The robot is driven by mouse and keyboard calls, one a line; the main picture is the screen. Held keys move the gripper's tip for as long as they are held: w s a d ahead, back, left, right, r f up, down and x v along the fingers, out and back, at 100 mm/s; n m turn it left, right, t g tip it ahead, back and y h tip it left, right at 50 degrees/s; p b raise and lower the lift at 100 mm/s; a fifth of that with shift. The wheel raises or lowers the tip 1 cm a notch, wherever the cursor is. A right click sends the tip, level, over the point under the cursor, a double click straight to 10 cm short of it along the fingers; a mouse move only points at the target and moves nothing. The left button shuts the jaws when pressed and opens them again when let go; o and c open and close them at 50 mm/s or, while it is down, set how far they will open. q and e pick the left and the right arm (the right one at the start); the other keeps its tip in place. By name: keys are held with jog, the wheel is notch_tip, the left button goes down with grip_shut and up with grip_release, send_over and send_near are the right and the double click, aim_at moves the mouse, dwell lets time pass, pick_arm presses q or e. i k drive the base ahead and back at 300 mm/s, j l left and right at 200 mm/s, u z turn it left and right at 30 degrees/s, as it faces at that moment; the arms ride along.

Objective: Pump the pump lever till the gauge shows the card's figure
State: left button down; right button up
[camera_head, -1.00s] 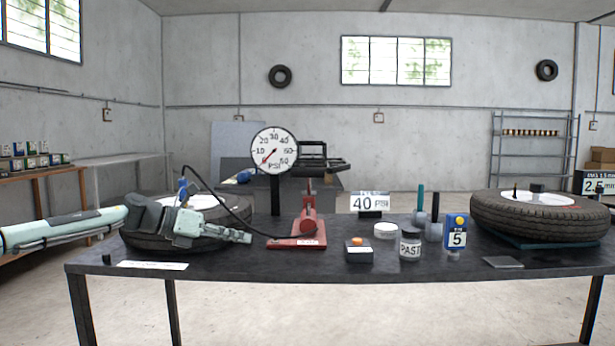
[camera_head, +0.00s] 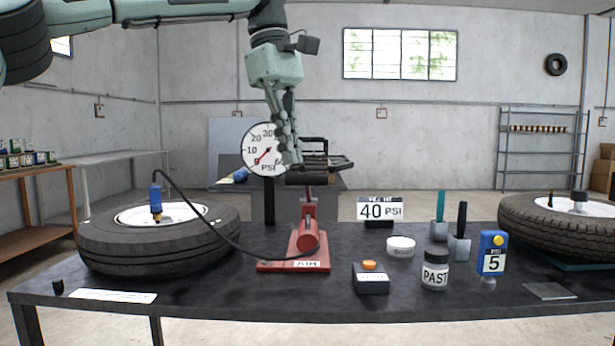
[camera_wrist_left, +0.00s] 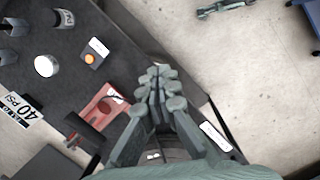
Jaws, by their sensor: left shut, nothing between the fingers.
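My left gripper (camera_head: 290,160) points down with its fingers shut and empty. It appears just above the black handle (camera_head: 313,178) of the red pump (camera_head: 305,248); I cannot tell whether they touch. The wrist view shows the shut fingers (camera_wrist_left: 160,85) beside the red pump (camera_wrist_left: 102,106). The lever stands roughly upright. The round white gauge (camera_head: 258,150) is partly covered by the fingers; its red needle points lower left, near the low end. The card (camera_head: 380,209) reads 40 PSI. A black hose joins the pump to a blue chuck (camera_head: 156,198) at the left tyre (camera_head: 150,249). My right gripper is out of view.
Right of the pump stand an orange-buttoned box (camera_head: 371,279), a white tin (camera_head: 400,247), a paste jar (camera_head: 435,270), brush pots and a blue device marked 5 (camera_head: 492,254). Another tyre (camera_head: 560,228) lies at the right. The table front left is mostly clear.

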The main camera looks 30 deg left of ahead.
aim_at(306, 179)
jog(key=i+j, duration=0.7)
